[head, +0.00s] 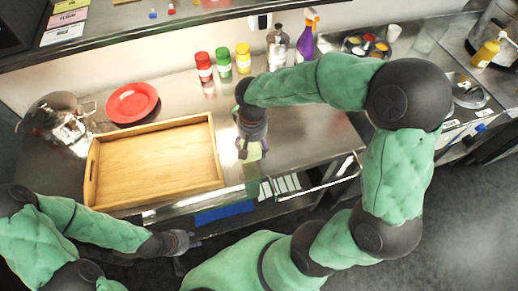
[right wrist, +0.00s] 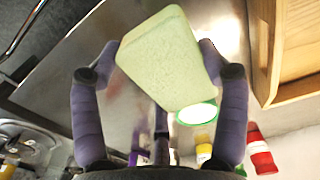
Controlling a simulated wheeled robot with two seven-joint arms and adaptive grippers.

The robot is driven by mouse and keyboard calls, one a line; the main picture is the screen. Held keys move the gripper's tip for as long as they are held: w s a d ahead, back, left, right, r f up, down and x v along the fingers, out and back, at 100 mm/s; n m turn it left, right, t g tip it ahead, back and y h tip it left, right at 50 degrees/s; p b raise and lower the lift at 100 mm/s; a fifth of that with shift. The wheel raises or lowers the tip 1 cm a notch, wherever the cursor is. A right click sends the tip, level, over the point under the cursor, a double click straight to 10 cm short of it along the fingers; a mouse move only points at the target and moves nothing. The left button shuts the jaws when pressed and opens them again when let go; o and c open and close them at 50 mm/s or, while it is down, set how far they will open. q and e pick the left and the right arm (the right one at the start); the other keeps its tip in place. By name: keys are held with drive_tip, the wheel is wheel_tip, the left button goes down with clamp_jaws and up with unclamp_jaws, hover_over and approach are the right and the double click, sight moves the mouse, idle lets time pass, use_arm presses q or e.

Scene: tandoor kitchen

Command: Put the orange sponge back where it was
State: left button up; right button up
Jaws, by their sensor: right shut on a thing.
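My right gripper (head: 251,143) is shut on a pale yellow-green sponge-like block (right wrist: 165,58), held over the steel counter near its front edge, just right of the wooden tray. In the right wrist view my right gripper (right wrist: 160,65) has one finger on each side of the block. The block also shows small in the head view (head: 250,153). I see no clearly orange sponge. My left gripper (head: 182,242) is low in front of the counter, below the tray; its fingers are too small to tell open from shut.
The wooden tray (head: 218,160) is empty. A red plate (head: 132,103) and a shiny metal pot (head: 55,122) stand left. Red (head: 204,67), green (head: 223,62) and yellow (head: 243,58) bottles and a purple spray bottle (head: 306,38) line the back. Bare counter (head: 300,130) lies right of my right gripper.

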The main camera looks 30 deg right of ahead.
drive_tip(key=d+f, duration=0.1)
drive_tip(key=w+d+f, duration=0.1)
drive_tip(key=f, duration=0.1)
drive_tip(key=shift+w+d+f+b, duration=0.2)
drive_tip(key=shift+d+f+b, duration=0.1)
drive_tip(key=shift+b, duration=0.05)
drive_tip(key=f, duration=0.1)
drive_tip(key=f+b, duration=0.1)
drive_tip(key=f, duration=0.1)
drive_tip(key=shift+w+d+f, duration=0.1)
drive_tip(key=shift+d+f, duration=0.1)
drive_tip(key=shift+f, duration=0.1)
drive_tip(key=shift+r, duration=0.1)
drive_tip(key=shift+f, duration=0.2)
drive_tip(key=o, duration=1.1)
drive_tip(key=shift+r, duration=0.1)
